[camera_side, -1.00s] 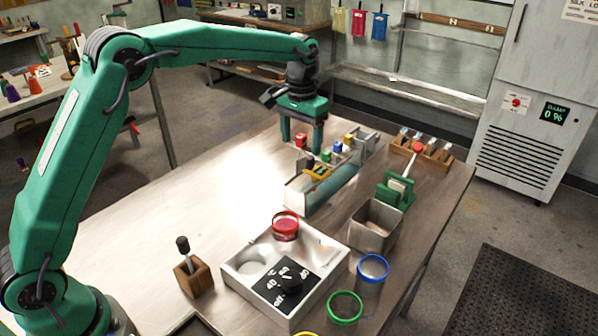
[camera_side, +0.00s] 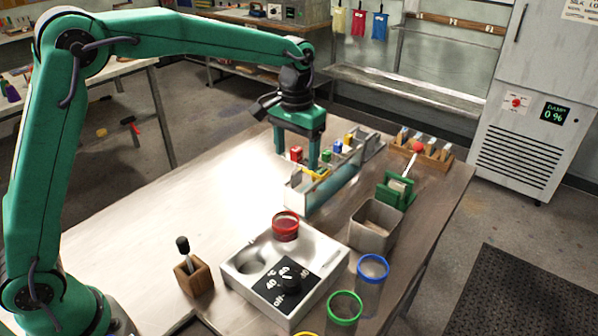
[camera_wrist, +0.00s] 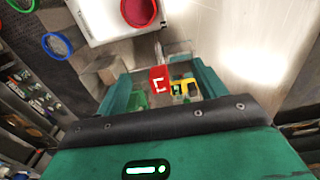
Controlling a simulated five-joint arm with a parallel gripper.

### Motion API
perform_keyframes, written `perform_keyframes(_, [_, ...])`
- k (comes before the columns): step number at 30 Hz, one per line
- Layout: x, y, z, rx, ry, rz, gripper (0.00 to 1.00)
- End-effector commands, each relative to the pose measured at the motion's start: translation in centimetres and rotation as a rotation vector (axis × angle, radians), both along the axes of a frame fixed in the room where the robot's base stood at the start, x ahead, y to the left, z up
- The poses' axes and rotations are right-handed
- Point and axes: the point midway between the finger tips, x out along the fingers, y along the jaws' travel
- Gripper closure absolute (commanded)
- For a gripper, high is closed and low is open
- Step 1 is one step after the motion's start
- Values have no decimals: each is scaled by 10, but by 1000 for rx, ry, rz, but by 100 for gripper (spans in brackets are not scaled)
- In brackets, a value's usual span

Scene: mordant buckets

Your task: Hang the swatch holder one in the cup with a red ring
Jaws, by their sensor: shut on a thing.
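My gripper (camera_side: 298,153) is shut on a swatch holder with a red tag (camera_side: 296,153), over the near-left end of the grey rack (camera_side: 293,197). In the wrist view the red tag (camera_wrist: 160,79) sits between the two green fingers (camera_wrist: 165,88) and bears a white mark I cannot read surely. The holder's lower part is hidden. The cup with a red ring (camera_side: 286,228) sits in the pale heating unit (camera_side: 316,312), in its back opening; its red ring shows at the top of the wrist view (camera_wrist: 138,12).
Blue (camera_side: 340,146), green (camera_side: 326,156) and yellow (camera_side: 348,139) tags stand in the rack. A blue-ringed cup (camera_side: 372,267) and a green-ringed cup (camera_side: 345,306) stand right of the heating unit. A grey bin (camera_side: 374,238) and green press (camera_side: 397,190) are nearby.

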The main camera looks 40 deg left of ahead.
Motion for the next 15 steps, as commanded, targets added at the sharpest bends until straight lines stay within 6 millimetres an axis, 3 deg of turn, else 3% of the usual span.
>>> perform_keyframes(6, [-40,-16,4,0,-1,-3,52])
perform_keyframes(15, [-66,-23,3,0,-1,-1,52])
